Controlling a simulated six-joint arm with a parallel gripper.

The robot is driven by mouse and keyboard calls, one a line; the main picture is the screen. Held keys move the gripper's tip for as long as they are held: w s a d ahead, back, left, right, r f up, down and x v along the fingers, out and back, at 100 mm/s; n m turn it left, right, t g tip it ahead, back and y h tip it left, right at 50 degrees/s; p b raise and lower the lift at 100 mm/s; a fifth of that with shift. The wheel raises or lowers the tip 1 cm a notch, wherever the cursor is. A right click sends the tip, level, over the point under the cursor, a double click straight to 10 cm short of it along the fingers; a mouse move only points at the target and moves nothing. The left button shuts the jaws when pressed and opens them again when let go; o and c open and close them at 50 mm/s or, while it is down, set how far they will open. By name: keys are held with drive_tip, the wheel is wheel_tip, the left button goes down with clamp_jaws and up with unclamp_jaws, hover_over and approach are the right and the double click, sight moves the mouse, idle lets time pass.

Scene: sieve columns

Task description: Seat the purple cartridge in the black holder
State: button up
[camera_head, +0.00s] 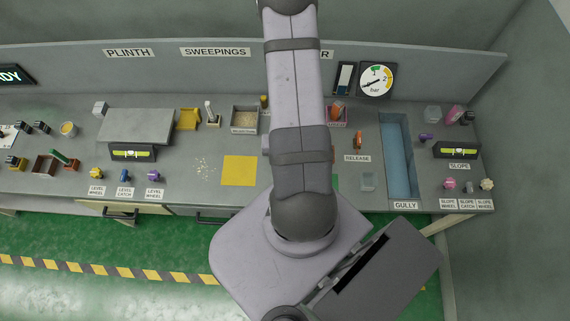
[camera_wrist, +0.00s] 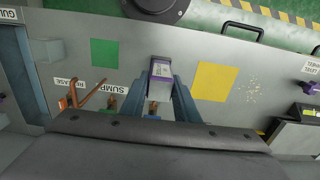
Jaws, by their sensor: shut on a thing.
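My gripper (camera_wrist: 163,83) shows in the wrist view, its two blue fingers closed on a pale grey block with purple parts, which I take for the purple cartridge (camera_wrist: 161,69). The block is over the grey bench between a green square and a yellow square; its height above the bench is hard to judge. In the head view my own arm hides the gripper and the held block. I cannot single out the black holder with certainty; small dark blocks (camera_head: 41,127) stand at the far left of the bench in the head view.
The yellow square (camera_head: 239,170) lies flat left of my arm, with spilled grains beside it. A raised plinth (camera_head: 136,125) stands at left. A blue gully (camera_head: 398,160) is sunk into the bench at right. An orange release lever (camera_head: 358,141) stands up between arm and gully.

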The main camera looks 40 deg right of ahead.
drive_tip(key=f+b, duration=0.3)
drive_tip(key=w+d+f+b, duration=0.1)
drive_tip(key=f+b, duration=0.1)
drive_tip(key=f, duration=0.2)
drive_tip(key=w+f+b, duration=0.1)
drive_tip(key=f+b, duration=0.2)
drive_tip(key=shift+d+f+b, duration=0.15)
drive_tip(key=shift+d+b, duration=0.15)
drive_tip(key=shift+b, duration=0.05)
idle(0.4)
drive_tip(key=o, duration=1.1)
wheel_tip(320, 180, up, 12)
idle(0.5)
